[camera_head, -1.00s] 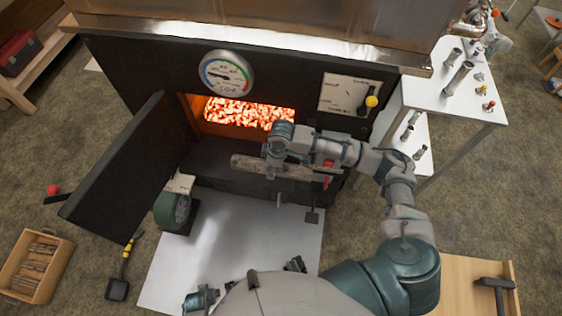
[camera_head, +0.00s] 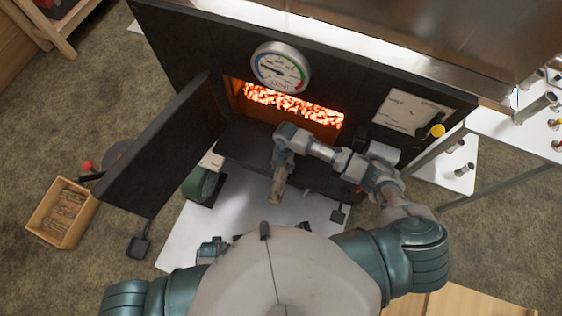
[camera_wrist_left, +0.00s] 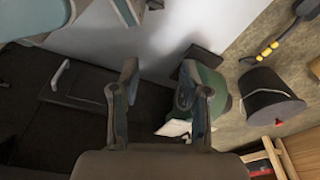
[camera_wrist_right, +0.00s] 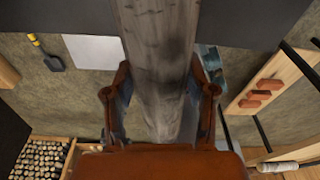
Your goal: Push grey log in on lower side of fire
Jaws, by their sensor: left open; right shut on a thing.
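The fire (camera_head: 293,105) glows in the open firebox of the black evaporator. My right gripper (camera_head: 281,163) is below and in front of the opening, outside it. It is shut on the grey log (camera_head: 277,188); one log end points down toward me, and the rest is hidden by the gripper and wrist. In the right wrist view the weathered grey log (camera_wrist_right: 158,60) runs lengthwise between the fingers and out of the picture at the top. My left gripper (camera_wrist_left: 160,100) is open and empty in the left wrist view, above the floor near a green roll-like object (camera_wrist_left: 212,88).
The black firebox door (camera_head: 160,150) stands swung open on the left. A round gauge (camera_head: 280,67) is above the opening, and a panel with a yellow knob (camera_head: 437,131) is to its right. A wooden crate of split wood (camera_head: 60,225) stands far left. White sheet (camera_head: 180,235) covers the floor in front.

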